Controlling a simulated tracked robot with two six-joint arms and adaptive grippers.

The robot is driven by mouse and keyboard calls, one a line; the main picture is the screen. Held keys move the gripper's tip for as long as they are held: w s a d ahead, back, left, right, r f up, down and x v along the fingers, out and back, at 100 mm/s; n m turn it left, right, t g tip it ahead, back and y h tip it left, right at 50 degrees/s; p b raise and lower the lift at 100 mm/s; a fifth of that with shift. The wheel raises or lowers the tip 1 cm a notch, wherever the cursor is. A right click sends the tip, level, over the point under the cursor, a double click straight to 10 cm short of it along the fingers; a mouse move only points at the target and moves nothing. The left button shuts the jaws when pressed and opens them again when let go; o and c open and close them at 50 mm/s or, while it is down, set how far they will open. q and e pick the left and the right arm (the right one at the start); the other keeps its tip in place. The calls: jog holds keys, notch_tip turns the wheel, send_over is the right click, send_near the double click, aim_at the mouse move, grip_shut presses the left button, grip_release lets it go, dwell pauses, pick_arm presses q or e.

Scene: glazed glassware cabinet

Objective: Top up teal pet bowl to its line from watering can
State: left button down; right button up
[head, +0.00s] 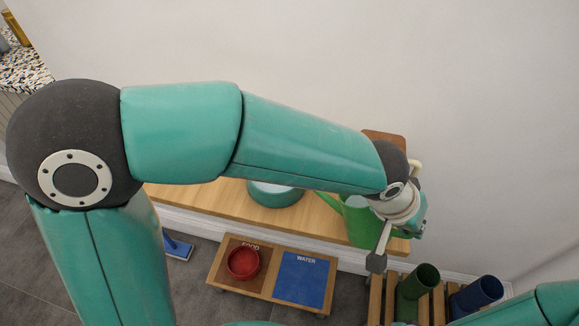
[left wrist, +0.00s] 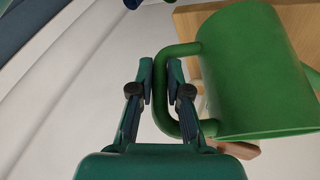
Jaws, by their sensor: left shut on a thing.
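The teal pet bowl (head: 275,195) sits on the wooden bench (head: 205,203); my left arm covers its far part, so its line and water level are hidden. The green watering can (head: 360,222) is at the bench's right end, partly behind my arm, its spout toward the bowl. It looks about upright; I cannot tell whether it touches the bench. My left gripper (head: 378,248) is shut on the can's handle, which runs between the fingers (left wrist: 161,88) in the left wrist view, beside the can body (left wrist: 255,75). My right gripper is out of view.
Below the bench, a low wooden stand has a red bowl (head: 243,263) on its FOOD side and an empty blue WATER pad (head: 300,279). A slatted rack at lower right holds green (head: 420,280) and blue (head: 478,295) boots. The wall is close behind the bench.

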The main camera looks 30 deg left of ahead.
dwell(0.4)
pick_arm(q)
jog(key=shift+d+f+m+y+b, duration=0.5)
jog(key=shift+d+f+y+b, duration=1.45)
jog(key=shift+f+b, duration=0.9)
jog(key=shift+t, duration=0.4)
jog(key=r+p, duration=0.1)
jog(key=r, duration=0.1)
jog(key=r+p, duration=0.2)
jog(key=r, duration=0.1)
jog(key=shift+s+a, duration=0.15)
jog(key=shift+a, duration=0.05)
jog(key=shift+s, duration=0.1)
